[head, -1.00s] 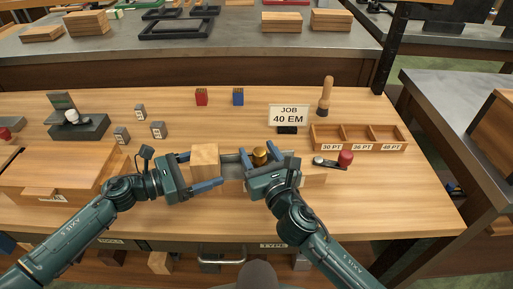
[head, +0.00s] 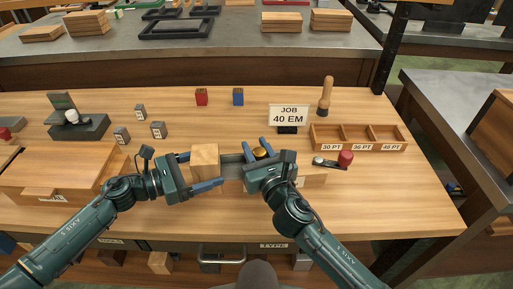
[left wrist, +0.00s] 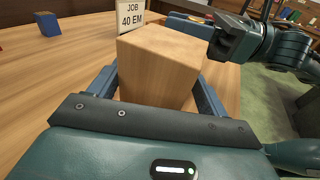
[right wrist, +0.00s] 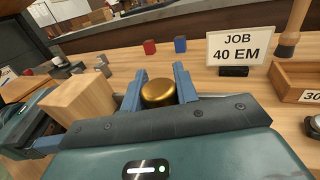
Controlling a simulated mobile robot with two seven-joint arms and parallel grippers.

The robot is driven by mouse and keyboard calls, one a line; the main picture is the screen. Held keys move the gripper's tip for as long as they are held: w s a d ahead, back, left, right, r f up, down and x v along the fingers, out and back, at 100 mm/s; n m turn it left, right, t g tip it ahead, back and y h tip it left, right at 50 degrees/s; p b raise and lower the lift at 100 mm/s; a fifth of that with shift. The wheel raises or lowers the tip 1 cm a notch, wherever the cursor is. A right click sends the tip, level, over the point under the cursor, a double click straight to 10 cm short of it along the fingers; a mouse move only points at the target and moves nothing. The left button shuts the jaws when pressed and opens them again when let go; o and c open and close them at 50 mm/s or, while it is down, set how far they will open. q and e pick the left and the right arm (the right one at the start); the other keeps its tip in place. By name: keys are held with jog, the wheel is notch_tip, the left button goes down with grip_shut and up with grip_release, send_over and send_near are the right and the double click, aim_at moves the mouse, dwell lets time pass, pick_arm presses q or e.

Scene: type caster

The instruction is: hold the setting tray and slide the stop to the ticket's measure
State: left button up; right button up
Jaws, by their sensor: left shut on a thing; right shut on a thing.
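The setting tray shows as a wooden block (head: 205,161) at its left end and a grey metal strip (head: 232,172) running right from it. My left gripper (head: 222,169) is shut on the wooden block, one finger on each side; the block also fills the left wrist view (left wrist: 160,62). My right gripper (head: 258,150) is shut on the stop's round brass knob (right wrist: 158,93), which sits between its fingers. The ticket (head: 289,115) reads "JOB 40 EM" and stands behind the tray. Any scale on the tray is hidden by my grippers.
A wooden rack (head: 358,138) labelled 30, 36 and 48 PT stands right. A red-knobbed tool (head: 345,158) lies before it, a wooden-handled tool (head: 326,95) behind. Red (head: 201,97) and blue (head: 238,97) blocks stand behind the tray. Small grey blocks (head: 158,130) stand left.

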jog(key=d, duration=0.7)
jog(key=w+d, duration=0.1)
jog(key=d, duration=0.2)
jog(key=shift+d, duration=0.3)
jog(key=o, duration=0.9)
jog(key=shift+a, duration=0.1)
jog(key=v, duration=1.2)
